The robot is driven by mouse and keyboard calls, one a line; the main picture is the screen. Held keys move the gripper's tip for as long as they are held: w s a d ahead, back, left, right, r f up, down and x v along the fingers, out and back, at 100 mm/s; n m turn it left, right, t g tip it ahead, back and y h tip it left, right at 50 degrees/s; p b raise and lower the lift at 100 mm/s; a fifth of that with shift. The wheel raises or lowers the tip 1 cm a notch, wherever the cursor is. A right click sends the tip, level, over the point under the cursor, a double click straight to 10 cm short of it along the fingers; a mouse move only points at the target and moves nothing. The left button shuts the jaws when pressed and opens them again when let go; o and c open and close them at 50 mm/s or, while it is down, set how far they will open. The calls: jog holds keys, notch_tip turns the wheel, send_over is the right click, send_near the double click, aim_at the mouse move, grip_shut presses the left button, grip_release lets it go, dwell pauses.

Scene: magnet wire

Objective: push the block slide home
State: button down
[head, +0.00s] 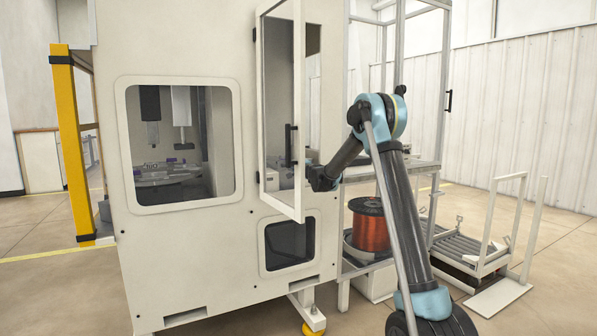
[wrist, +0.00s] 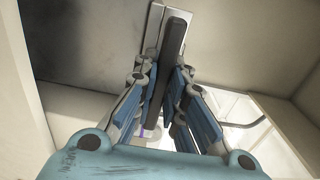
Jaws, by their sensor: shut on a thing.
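In the wrist view, my gripper (wrist: 166,75) has its blue-padded fingers on both sides of a long dark bar (wrist: 174,48) and is shut on it. The bar runs up to a pale narrow plate (wrist: 155,22) against the wall. Whether the bar is the handle of the block slide, I cannot tell; the slide is not clearly visible. In the head view, my arm reaches left to the machine's side behind the open glazed door (head: 298,105). My fingers and what they hold are hidden there.
The white machine cabinet (head: 185,250) has a window onto a round table (head: 165,174) with small parts. The door's black handle (head: 291,145) is close to my wrist. A roller cart (head: 470,247) is at right.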

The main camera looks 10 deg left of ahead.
jog(key=shift+x, duration=1.2)
jog(key=c, duration=1.6)
grip_release()
jog(key=shift+f, duration=0.1)
jog(key=v, duration=1.2)
jog(key=shift+w, duration=0.1)
